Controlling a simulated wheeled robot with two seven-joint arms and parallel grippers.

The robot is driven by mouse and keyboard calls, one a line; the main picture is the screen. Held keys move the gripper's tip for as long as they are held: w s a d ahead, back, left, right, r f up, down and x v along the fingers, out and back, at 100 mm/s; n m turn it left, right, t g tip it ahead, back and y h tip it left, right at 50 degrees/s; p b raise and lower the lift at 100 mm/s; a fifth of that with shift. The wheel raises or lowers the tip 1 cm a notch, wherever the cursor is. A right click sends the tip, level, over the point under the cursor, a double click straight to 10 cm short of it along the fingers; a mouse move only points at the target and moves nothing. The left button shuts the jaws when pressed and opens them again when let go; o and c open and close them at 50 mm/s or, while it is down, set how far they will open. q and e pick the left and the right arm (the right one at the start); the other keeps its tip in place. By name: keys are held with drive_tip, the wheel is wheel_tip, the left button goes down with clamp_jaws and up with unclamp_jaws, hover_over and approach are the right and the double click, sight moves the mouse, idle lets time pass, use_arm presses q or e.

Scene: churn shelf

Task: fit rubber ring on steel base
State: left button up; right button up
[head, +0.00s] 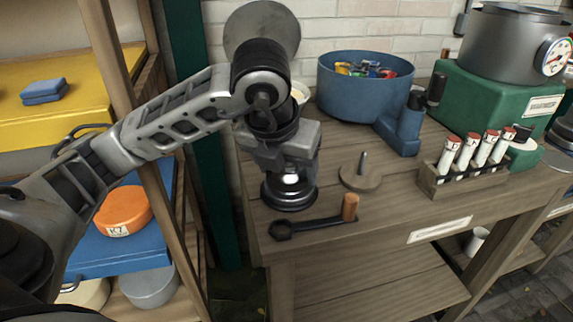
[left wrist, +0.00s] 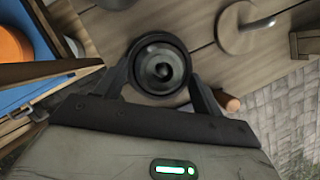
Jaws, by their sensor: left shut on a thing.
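My left gripper (head: 290,172) reaches down over the front left of the wooden bench and also shows in the left wrist view (left wrist: 160,88). Its fingers are shut on the black rubber ring (left wrist: 158,38), one finger on each side. Dark, shiny steel of the steel base (left wrist: 161,69) shows inside the ring in the left wrist view. In the head view the round steel base (head: 289,206) is right under the fingers, on the bench top. I cannot tell whether the ring is seated on it or just above. My right gripper is not in view.
A wooden disc with a metal peg (head: 361,179) stands to the right. Behind are a blue tub (head: 350,96) and a blue block (head: 409,125); a rack of tubes (head: 460,184) is further right. A shelf post (head: 125,95) is left.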

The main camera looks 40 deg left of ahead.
use_arm(q)
drive_tip(key=shift+f+b, duration=0.4)
drive_tip(key=shift+f, duration=0.1)
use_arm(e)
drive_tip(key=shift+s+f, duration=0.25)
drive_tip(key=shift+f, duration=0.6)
use_arm(q)
drive_tip(key=o, duration=1.2)
drive_tip(key=shift+r, duration=0.1)
drive_tip(key=shift+c, duration=0.2)
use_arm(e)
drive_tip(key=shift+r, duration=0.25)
use_arm(q)
drive_tip(key=shift+r+p, duration=2.25)
drive_tip(key=shift+r, duration=0.7)
drive_tip(key=shift+r+p, duration=1)
drive_tip(key=shift+r, duration=0.4)
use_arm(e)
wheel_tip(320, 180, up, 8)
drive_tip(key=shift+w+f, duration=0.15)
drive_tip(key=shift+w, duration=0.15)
use_arm(q)
drive_tip(key=shift+f, duration=0.1)
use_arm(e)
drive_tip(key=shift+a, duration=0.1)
